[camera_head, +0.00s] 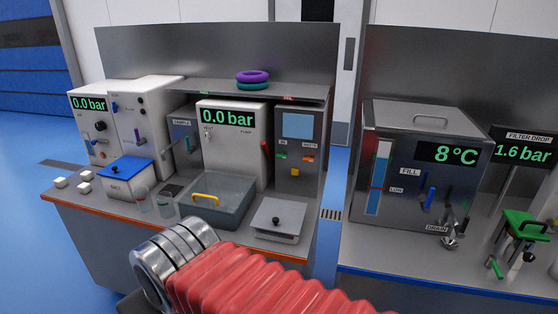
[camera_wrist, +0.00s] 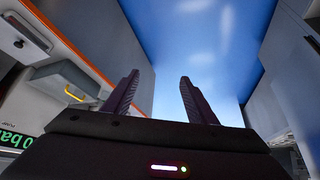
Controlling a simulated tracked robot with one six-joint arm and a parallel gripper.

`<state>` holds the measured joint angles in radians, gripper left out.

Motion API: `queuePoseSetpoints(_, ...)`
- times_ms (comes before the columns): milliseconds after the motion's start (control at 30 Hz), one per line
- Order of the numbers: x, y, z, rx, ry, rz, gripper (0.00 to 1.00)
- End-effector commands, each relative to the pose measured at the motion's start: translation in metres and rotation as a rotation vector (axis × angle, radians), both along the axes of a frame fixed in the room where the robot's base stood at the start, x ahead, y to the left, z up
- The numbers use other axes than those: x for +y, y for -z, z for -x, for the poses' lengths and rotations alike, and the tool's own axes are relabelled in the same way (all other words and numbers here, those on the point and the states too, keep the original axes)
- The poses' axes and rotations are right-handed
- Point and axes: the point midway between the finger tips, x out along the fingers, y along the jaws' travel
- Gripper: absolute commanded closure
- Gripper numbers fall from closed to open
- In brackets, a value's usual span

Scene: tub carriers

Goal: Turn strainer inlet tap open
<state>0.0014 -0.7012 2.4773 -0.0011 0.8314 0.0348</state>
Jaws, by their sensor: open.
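A fitting with a green top (camera_head: 524,224) stands at the right edge of the right bench in the head view, below the filter drop display. A small green lever (camera_head: 495,268) sits low at its front left. No strainer label is readable, so I cannot tell which part is the strainer inlet tap. My gripper (camera_wrist: 160,77) shows in the wrist view with its two dark fingers apart and nothing between them. The gripper does not show in the head view.
A grey tank (camera_head: 400,150) reading 8°C stands on the right bench, with drain fittings (camera_head: 450,238) at its front. The filter drop display (camera_head: 525,152) reads 1.6 bar. The left bench holds pump units (camera_head: 232,150), a grey tub (camera_head: 222,210) and a scale (camera_head: 280,220). A floor gap separates the benches.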

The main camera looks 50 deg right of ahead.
Motion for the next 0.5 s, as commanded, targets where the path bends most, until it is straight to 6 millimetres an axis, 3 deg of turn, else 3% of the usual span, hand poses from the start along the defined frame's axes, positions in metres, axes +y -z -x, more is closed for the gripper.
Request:
queuePoseSetpoints(233,-0.017,-0.012,-0.075,-0.123,0.062,-0.032,0.46)
queuePoseSetpoints(500,-0.065,-0.022,-0.161,-0.288,0.177,-0.042,0.46)
